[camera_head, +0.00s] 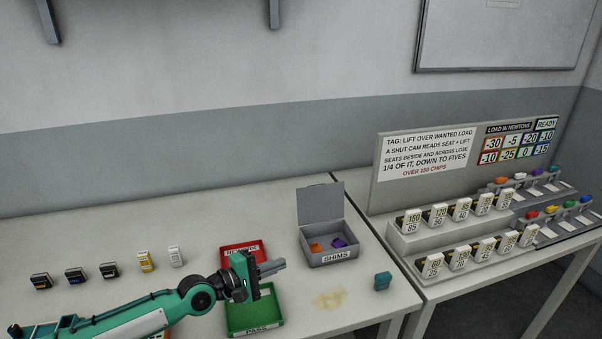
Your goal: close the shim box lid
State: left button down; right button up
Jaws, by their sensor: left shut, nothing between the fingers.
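The shim box (333,254) is a grey box labelled SHIMS, near the back right of the left table. Its lid (320,204) stands up open at the rear edge. An orange shim (317,247) and a purple shim (339,242) lie inside. My left gripper (272,266) is shut and empty, just left of the box and above the trays, its fingers pointing right toward the box. I cannot tell from this view whether it touches the box. My right gripper is not in view.
A red tray (229,247) and a green PASS tray (274,317) lie under my left arm. Several small connectors stand at the left. A rack of labelled chips (450,243) and a sign (428,153) fill the right table.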

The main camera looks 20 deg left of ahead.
aim_at(321, 202)
jog(key=i+j, duration=0.3)
jog(key=i, duration=0.2)
jog(key=i+j, duration=0.3)
jog(key=i, duration=0.2)
